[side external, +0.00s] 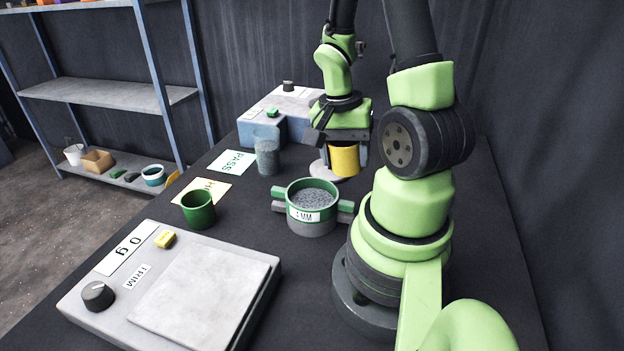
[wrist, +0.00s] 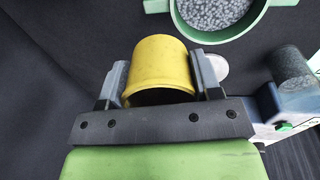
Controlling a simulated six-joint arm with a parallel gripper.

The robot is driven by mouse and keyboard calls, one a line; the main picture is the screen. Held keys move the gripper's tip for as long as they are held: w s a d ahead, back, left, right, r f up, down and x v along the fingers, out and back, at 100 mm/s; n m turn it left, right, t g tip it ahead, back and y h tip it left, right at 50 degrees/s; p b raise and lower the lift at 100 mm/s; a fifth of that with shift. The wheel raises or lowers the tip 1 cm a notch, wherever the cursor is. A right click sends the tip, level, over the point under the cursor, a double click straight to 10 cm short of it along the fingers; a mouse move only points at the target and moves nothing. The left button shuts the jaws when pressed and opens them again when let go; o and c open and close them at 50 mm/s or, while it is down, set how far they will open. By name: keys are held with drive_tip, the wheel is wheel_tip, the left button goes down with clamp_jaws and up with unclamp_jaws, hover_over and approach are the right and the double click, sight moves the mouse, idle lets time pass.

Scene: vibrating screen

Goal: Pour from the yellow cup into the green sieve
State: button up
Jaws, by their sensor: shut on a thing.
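The yellow cup (side external: 345,161) is held by my gripper (side external: 336,150), behind the sieve in the side external view. In the wrist view the yellow cup (wrist: 160,66) sits between the two fingers of my gripper (wrist: 160,88); its contents are hidden.
A green cup (side external: 198,211) stands left of the sieve. A scale (side external: 190,290) reading 0 g fills the front left. A blue-grey machine (side external: 275,122) stands at the back.

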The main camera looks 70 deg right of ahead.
drive_tip(key=shift+s+d+t, duration=0.25)
drive_tip(key=shift+d+t, duration=0.25)
drive_tip(key=shift+t, duration=0.1)
drive_tip(key=shift+r, duration=0.1)
drive_tip(key=shift+r+t, duration=0.3)
drive_tip(key=shift+r, duration=1.15)
drive_tip(key=shift+w, duration=0.1)
